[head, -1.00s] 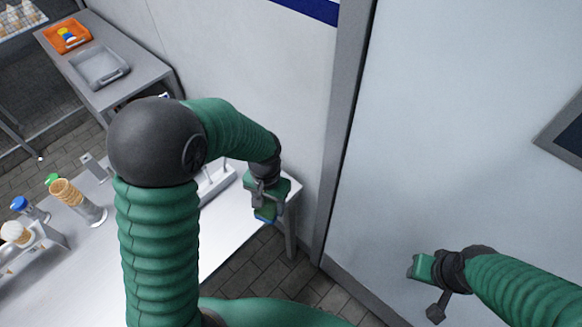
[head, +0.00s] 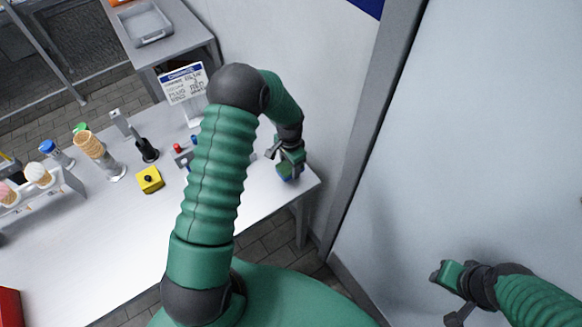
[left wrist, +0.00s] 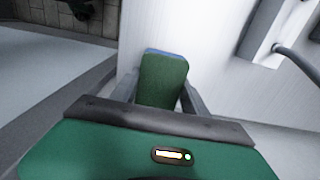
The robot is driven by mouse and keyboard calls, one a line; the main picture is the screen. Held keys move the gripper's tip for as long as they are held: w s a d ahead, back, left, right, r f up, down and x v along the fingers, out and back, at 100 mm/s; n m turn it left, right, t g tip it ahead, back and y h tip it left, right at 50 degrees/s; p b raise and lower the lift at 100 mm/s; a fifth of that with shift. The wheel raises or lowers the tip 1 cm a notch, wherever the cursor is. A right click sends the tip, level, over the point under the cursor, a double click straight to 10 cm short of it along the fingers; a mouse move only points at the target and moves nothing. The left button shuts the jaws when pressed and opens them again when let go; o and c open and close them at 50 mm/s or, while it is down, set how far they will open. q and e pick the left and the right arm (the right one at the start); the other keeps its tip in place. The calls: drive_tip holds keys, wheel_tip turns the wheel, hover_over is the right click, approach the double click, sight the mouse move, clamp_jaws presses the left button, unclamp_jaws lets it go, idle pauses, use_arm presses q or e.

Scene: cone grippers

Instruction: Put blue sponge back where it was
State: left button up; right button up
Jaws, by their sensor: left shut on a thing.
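My left gripper (head: 289,162) is shut on the blue sponge (head: 287,175) at the right end of the white table (head: 130,235). In the left wrist view, the sponge (left wrist: 163,82) sits between the two fingers, its green face towards the camera and a thin blue edge at its far end. I cannot tell whether the sponge touches the tabletop. My right gripper (head: 447,274) is at the lower right, in front of the pale wall and away from the table. Whether its jaws are open is unclear.
A sign (head: 183,84) stands at the table's back edge. A yellow box (head: 150,180), stacked cones (head: 92,146) and a cone holder (head: 45,190) are on the left. A grey tray (head: 146,24) sits on a table behind. The front middle of the table looks clear.

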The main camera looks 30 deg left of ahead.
sight(289, 169)
use_arm(q)
drive_tip(key=shift+w+a+f, duration=0.2)
drive_tip(key=shift+w, duration=0.2)
drive_tip(key=f, duration=0.1)
drive_tip(key=a+f, duration=0.1)
drive_tip(key=f, duration=0.1)
drive_tip(key=shift+f+p, duration=0.2)
drive_tip(key=shift+p, duration=0.2)
drive_tip(key=shift+d, duration=0.25)
drive_tip(key=o, duration=1.3)
drive_tip(key=shift+d, duration=0.15)
